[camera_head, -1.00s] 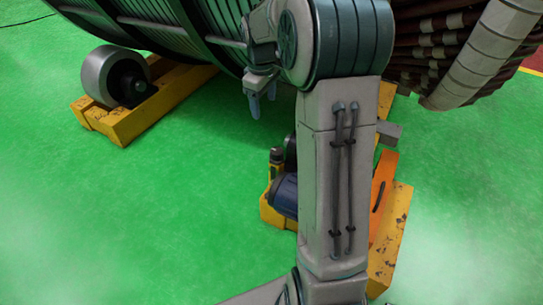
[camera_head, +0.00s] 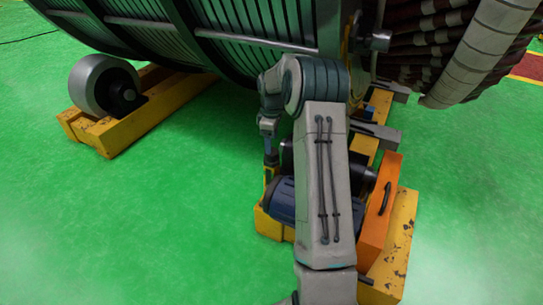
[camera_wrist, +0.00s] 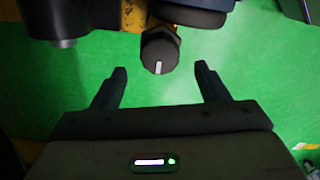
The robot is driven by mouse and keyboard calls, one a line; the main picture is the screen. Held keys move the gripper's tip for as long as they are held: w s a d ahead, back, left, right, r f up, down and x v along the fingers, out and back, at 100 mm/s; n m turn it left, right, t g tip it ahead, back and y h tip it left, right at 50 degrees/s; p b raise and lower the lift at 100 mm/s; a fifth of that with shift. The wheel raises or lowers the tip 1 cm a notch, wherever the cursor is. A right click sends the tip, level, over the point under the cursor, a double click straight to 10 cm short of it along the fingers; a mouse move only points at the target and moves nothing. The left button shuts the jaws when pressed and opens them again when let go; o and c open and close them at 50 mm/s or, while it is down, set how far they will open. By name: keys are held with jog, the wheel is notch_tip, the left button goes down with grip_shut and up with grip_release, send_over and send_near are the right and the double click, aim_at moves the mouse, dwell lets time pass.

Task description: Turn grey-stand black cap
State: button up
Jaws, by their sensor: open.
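A black cap (camera_wrist: 160,52) with a short white mark on its face shows at the upper middle of the wrist view. What it is mounted on is mostly hidden, so I cannot tell a grey stand under it. My gripper (camera_wrist: 160,70) is open, its two dark fingers pointing toward the cap, one on each side and apart from it. The cap is just beyond the gap between the fingertips. In the head view my gripper (camera_head: 269,157) points down beside the blue motor (camera_head: 284,200), and I cannot make out the cap there.
A yellow base (camera_head: 270,225) carries the motor. An orange box (camera_head: 380,215) stands to the right. The large ribbed stator (camera_head: 240,35) hangs close above. A grey cylinder (camera_wrist: 62,25) is left of the cap.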

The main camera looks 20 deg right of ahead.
aim_at(272, 155)
notch_tip(272, 155, down, 6)
jog(key=shift+r+b, duration=0.1)
jog(key=shift+b, duration=0.7)
jog(key=c, duration=1)
